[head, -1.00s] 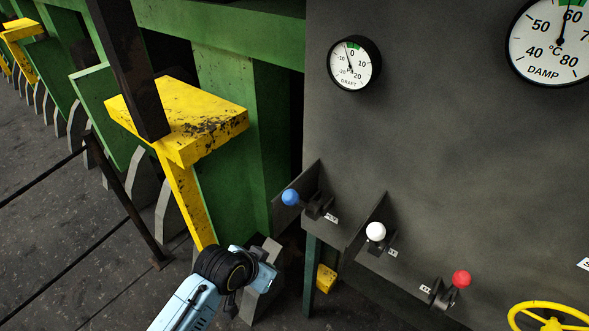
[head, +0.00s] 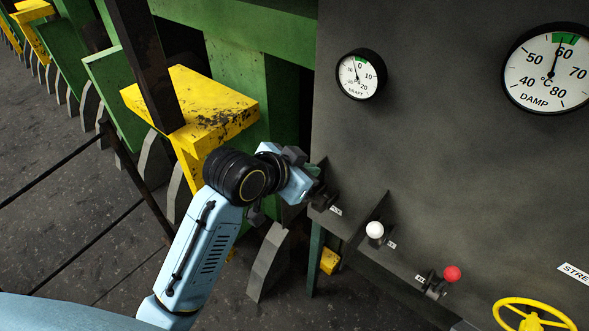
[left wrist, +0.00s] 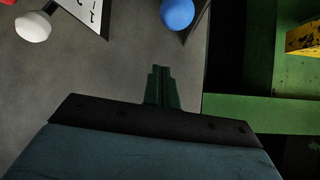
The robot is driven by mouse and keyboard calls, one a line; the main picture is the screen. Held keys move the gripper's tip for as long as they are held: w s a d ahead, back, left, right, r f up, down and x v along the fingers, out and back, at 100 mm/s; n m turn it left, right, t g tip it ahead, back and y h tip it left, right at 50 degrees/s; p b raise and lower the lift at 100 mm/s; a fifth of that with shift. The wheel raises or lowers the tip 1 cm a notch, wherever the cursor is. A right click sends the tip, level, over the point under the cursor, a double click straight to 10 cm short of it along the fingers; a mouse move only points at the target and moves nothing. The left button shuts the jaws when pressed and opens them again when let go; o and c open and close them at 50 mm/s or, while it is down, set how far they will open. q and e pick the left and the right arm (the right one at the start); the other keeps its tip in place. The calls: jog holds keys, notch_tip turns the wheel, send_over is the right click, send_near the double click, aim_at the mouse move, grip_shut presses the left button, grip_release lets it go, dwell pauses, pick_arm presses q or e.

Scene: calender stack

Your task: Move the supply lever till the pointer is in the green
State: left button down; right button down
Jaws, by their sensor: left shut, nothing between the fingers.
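The blue-knobbed lever is mostly hidden behind my left gripper (head: 312,172) in the head view; its blue knob (left wrist: 178,12) shows at the top of the left wrist view. In that view my left gripper (left wrist: 161,72) is shut and empty, its fingertips below the knob in the picture, with a gap between. A white-knobbed lever (head: 375,230) and a red-knobbed lever (head: 452,273) stand to the right. The labels are too small to read surely. The DRAFT gauge (head: 360,76) pointer leans up-left, seemingly just left of its green band. The DAMP gauge (head: 548,70) pointer is in its green band.
Thin upright plates stand beside the levers on the grey panel (head: 450,170). A yellow handwheel (head: 533,316) is at lower right. A yellow step (head: 205,110) and green frame (head: 240,90) lie left of the panel. The panel face between gauges and levers is clear.

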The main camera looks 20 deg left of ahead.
pick_arm(q)
notch_tip(320, 180, down, 3)
jog(key=shift+w+a+f+p, duration=0.1)
jog(key=shift+w+f+p, duration=0.05)
jog(key=shift+p, duration=0.2)
jog(key=shift+s+a+f, duration=0.25)
jog(key=shift+s+a, duration=0.05)
jog(key=shift+s, duration=0.15)
jog(key=shift+f, duration=0.1)
